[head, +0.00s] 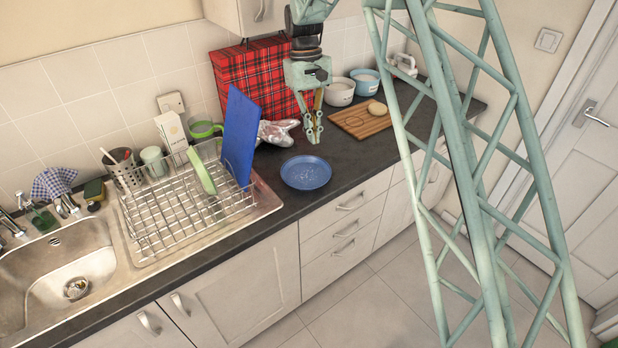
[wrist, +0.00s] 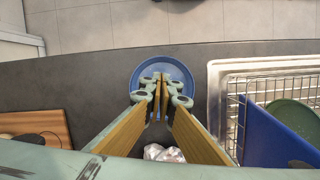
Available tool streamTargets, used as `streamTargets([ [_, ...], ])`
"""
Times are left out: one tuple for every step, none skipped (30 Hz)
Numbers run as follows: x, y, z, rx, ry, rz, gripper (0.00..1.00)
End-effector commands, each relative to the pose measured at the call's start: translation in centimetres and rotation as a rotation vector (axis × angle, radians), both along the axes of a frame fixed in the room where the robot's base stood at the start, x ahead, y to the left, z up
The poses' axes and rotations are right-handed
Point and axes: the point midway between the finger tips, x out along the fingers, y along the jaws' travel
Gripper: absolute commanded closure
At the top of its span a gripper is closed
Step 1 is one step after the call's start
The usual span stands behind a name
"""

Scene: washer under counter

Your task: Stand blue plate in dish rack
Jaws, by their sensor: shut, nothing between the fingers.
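The blue plate (head: 306,172) lies flat on the dark counter, just right of the drainer. It also shows in the wrist view (wrist: 176,66), partly hidden behind my fingertips. The wire dish rack (head: 165,220) stands on the sink's drainer and shows at the right of the wrist view (wrist: 243,100). A tall blue board (head: 240,135) and a green item (head: 201,172) stand in the rack. My gripper (head: 313,135) points down, above the counter near the plate's far side. It is shut and empty, apart from the plate.
A wooden board (head: 360,122) with a bread roll (head: 377,108) lies to the right. The counter's front edge is close to the plate.

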Motion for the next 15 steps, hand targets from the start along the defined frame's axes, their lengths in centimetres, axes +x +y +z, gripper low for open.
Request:
streamTargets([
  [0.3,0.5,-0.9,-0.003,0.008,0.006,1.0],
  [0.5,0.7,-1.3,-0.003,0.011,0.01,1.0],
  [0.7,1.0,-2.0,-0.005,0.016,0.014,1.0],
  [0.9,1.2,-2.4,-0.007,0.018,0.017,1.0],
  [1.0,1.4,-2.8,-0.007,0.02,0.02,1.0],
  [1.1,1.6,-3.3,-0.008,0.024,0.023,1.0],
  [1.2,1.8,-3.6,-0.009,0.027,0.025,1.0],
  [1.3,1.9,-3.9,-0.01,0.029,0.027,1.0],
  [1.5,2.1,-4.2,-0.011,0.03,0.03,1.0],
  [1.5,2.2,-4.4,-0.011,0.031,0.031,1.0],
  [1.6,2.3,-4.6,-0.012,0.033,0.033,1.0],
  [1.6,2.3,-4.8,-0.012,0.034,0.033,1.0],
  [1.6,2.4,-4.9,-0.013,0.035,0.033,1.0],
  [1.7,2.4,-5.0,-0.013,0.036,0.034,1.0],
  [1.7,2.4,-5.0,-0.013,0.036,0.034,1.0],
])
